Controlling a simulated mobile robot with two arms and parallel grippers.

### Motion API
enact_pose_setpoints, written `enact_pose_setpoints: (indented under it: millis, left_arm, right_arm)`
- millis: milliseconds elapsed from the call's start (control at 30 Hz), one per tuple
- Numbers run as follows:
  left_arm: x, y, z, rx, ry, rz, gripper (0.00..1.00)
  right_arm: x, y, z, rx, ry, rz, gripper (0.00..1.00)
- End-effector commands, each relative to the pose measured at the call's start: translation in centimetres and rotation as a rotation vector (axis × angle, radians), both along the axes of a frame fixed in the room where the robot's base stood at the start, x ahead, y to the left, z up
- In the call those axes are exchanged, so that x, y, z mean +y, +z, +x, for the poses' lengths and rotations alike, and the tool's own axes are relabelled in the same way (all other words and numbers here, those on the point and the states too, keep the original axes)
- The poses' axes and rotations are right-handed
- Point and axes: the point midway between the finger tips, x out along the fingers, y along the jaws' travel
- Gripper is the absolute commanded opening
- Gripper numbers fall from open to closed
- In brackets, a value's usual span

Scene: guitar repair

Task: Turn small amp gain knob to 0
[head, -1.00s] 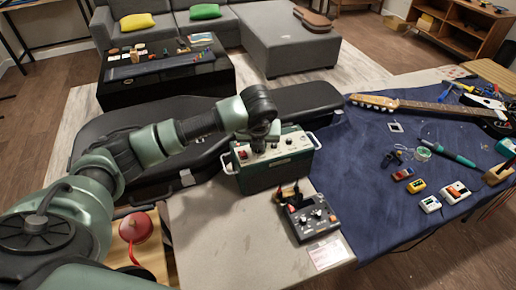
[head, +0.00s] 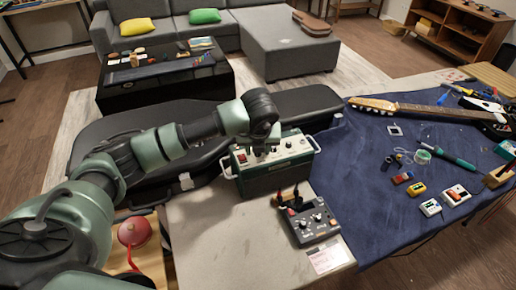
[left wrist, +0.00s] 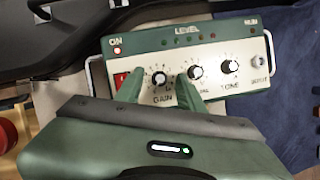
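The small amp (head: 275,178) is a dark green box with a cream control panel and white side handles, standing on the table. My left gripper (left wrist: 160,90) is open over the panel, one green finger on each side of the gain knob, with visible gaps. I cannot tell how deep the fingertips reach. In the head view the left gripper (head: 265,148) hides part of the panel. My right gripper is not in view.
A second knob (left wrist: 195,71) sits close beside the right finger, and the tone knob (left wrist: 230,66) is farther right. A red switch (left wrist: 121,80) is by the left finger. A dark pedal (head: 312,220) stands before the amp. A black guitar case (head: 110,135) lies behind.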

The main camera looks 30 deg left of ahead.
Motion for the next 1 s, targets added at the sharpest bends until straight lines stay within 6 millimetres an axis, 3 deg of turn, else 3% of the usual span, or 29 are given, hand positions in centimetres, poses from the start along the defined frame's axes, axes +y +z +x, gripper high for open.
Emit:
enact_pose_setpoints:
  millis: [167,500,1000]
  left_arm:
    - [-0.3,1.5,-0.4,-0.005,-0.001,-0.002,0.39]
    - [-1.3,6.4,-2.2,-0.004,-0.001,0.0,0.39]
    - [-1.5,7.2,-2.6,0.0,0.0,0.0,0.39]
  right_arm:
    - [0.0,-0.5,0.0,0.0,0.0,0.0,0.36]
    - [0.0,-1.5,0.0,0.0,0.0,0.0,0.36]
    - [0.0,-1.6,0.0,0.0,0.0,0.0,0.36]
